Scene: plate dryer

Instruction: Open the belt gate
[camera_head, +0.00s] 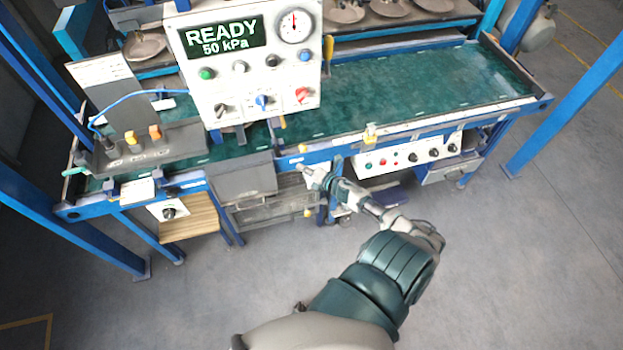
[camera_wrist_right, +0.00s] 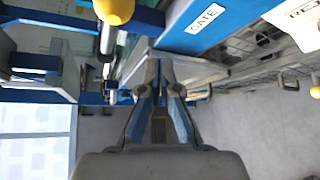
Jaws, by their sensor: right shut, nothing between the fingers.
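My right gripper (camera_head: 303,170) reaches from below to the front blue rail of the green belt (camera_head: 420,85) in the head view. Its fingers are closed and empty; they also show in the wrist view (camera_wrist_right: 160,75). A white GATE label (camera_wrist_right: 205,18) sits on the blue rail, right of and above the fingertips there. A yellow knob (camera_wrist_right: 115,10) on a rod is at the top of the wrist view, left of the label and apart from the fingers. A dark bar with a yellow end (camera_head: 281,122) crosses the belt; I cannot tell whether it is the gate. My left gripper is out of view.
A white control panel (camera_head: 245,85) reading READY, 50 kPa hides part of the belt. A lower knob box (camera_head: 410,152) and wire baskets (camera_head: 270,212) sit under the rail. Blue posts (camera_head: 570,105) stand at the sides. The front floor is clear.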

